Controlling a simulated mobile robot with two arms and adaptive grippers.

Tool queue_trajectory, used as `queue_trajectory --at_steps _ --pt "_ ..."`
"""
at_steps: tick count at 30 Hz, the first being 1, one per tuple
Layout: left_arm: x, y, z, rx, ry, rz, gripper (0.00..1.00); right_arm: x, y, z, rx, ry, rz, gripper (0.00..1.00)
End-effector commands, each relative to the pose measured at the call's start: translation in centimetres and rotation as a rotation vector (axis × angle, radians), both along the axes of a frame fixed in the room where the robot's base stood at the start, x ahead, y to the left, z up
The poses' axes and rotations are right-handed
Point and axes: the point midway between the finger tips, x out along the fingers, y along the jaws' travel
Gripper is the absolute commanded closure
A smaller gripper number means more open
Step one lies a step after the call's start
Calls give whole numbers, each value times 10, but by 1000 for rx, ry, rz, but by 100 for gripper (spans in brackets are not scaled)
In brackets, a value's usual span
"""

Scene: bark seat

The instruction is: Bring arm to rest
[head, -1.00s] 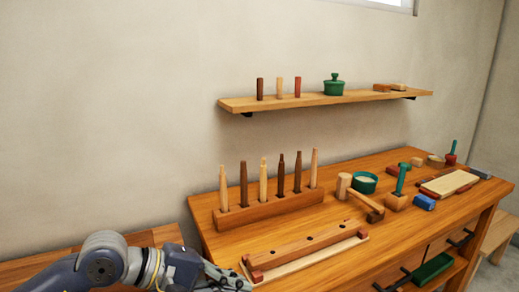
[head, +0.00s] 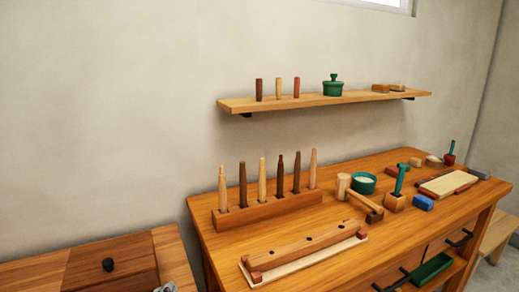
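Only a small grey piece of my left gripper (head: 166,287) shows at the bottom edge of the head view, in front of the low wooden surface at the lower left. Its fingers are cut off by the frame, so I cannot tell whether it is open or shut. The rest of my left arm is out of view. My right gripper is not in view.
The workbench (head: 222,262) holds a peg rack (head: 268,211) with several upright pegs, a drilled bar (head: 305,248) on a pale strip, a mallet (head: 360,197) and a green bowl (head: 363,183). A wall shelf (head: 310,101) hangs behind.

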Motion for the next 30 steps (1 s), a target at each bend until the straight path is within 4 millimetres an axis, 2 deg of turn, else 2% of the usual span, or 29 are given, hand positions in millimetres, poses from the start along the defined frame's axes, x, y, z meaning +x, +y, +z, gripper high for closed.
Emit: queue_trajectory --at_steps 1,3,6,9,12,16,18,21,26,30 --pt "-19 8 -36 -115 128 59 100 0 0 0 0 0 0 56" --pt "-47 16 -80 -257 293 144 100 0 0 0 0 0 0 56" --pt "-93 19 -130 -425 502 261 100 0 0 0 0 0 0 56" --pt "-140 16 -166 -555 680 367 100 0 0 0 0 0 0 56" --pt "-185 11 -191 -657 836 468 100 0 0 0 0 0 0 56" --pt "-244 1 -213 -766 1026 596 100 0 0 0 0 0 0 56" --pt "-231 1 -233 -751 1017 587 100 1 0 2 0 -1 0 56" --pt "-225 0 -259 -745 1026 590 100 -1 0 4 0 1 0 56" --pt "-220 -1 -310 -735 1046 594 100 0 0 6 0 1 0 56" --pt "-224 -2 -363 -725 1067 600 100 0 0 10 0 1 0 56"
